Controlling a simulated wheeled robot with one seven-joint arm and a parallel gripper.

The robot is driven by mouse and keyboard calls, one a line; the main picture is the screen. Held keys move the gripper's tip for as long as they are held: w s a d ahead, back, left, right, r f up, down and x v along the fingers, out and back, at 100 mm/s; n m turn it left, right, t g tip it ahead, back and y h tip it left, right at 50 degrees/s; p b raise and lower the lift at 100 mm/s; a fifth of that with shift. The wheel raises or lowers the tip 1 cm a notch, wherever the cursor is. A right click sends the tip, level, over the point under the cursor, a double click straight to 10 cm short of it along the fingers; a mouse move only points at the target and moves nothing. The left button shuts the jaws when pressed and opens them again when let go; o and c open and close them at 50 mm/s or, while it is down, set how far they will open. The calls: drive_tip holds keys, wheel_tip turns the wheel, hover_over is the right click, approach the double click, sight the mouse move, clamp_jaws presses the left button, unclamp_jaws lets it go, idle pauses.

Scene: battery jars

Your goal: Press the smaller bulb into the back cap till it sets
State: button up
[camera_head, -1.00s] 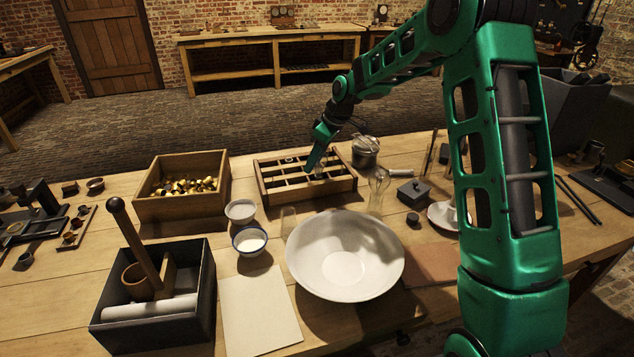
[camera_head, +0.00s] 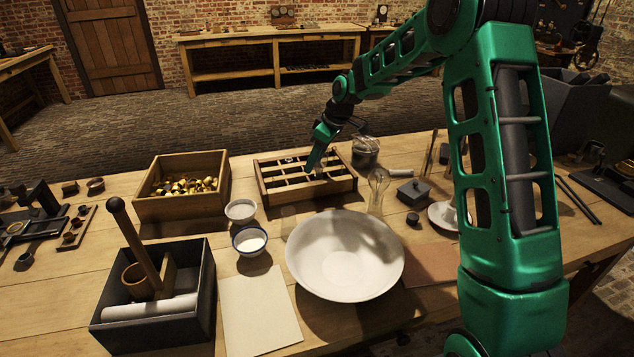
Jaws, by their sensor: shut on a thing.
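My gripper (camera_head: 312,168) points down over the right part of a wooden compartment tray (camera_head: 303,195). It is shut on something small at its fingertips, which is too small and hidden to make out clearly. A clear glass bulb (camera_head: 377,188) stands upright on the table just right of the tray, apart from my gripper. The back cap cannot be told apart among the small things in the tray's dark compartments.
A wooden box of brass caps (camera_head: 181,204) stands left of the tray. Two small bowls (camera_head: 249,241), a large white bowl (camera_head: 345,282) and a metal jar (camera_head: 365,152) surround it. A black box (camera_head: 200,300) stands front left. A sheet (camera_head: 255,320) lies bare in front.

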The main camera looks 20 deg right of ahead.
drive_tip(key=o, duration=1.2)
drive_tip(key=v, duration=1)
drive_tip(key=shift+s+d+r, duration=0.1)
drive_tip(key=shift+r, duration=0.05)
drive_tip(key=s+d+r+m+h, duration=0.1)
drive_tip(key=s+d+m, duration=0.25)
drive_tip(key=s, duration=0.45)
drive_tip(key=s+d+r+m+g+h, duration=0.1)
drive_tip(key=s+d+m, duration=0.1)
drive_tip(key=s+d, duration=0.45)
drive_tip(key=s+d+r+m+h, duration=0.1)
drive_tip(key=s+d+m, duration=0.2)
drive_tip(key=s, duration=0.7)
drive_tip(key=s+f+m, duration=0.1)
drive_tip(key=s+m, duration=0.1)
drive_tip(key=s, duration=0.6)
drive_tip(key=s+d+f+m+g, duration=0.1)
drive_tip(key=s+f+m, duration=0.1)
drive_tip(key=s, duration=0.6)
drive_tip(key=s+d+f+m, duration=0.1)
drive_tip(key=s+f+m, duration=0.1)
drive_tip(key=s, duration=0.6)
drive_tip(key=shift+m+g, duration=0.4)
drive_tip(key=shift+m, duration=0.45)
